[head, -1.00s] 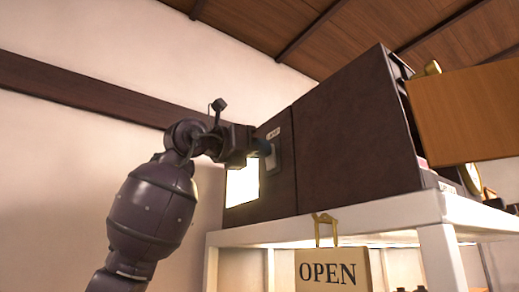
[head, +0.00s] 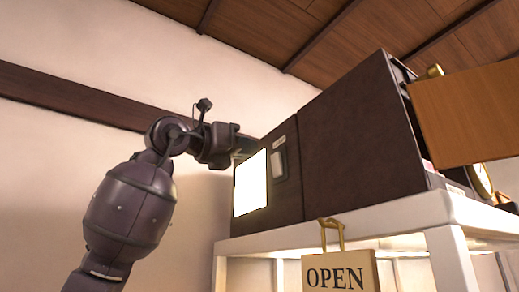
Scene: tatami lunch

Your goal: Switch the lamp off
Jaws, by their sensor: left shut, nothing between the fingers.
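A bright white glowing panel (head: 251,184), which looks like the lit lamp, shows at the left end of the dark cabinet. A grey switch plate (head: 279,165) sits on the cabinet face just right of it, with a small pale label (head: 279,142) above. The position of its switch is too small to tell. My left gripper (head: 246,149) is shut and empty, at the upper left of the panel. In the picture it is left of the switch plate and apart from it. My right gripper is not in view.
The dark cabinet (head: 350,145) stands on a white shelf (head: 400,214). An OPEN sign (head: 340,274) hangs from the shelf's front. An orange-brown board (head: 468,110) juts in at right.

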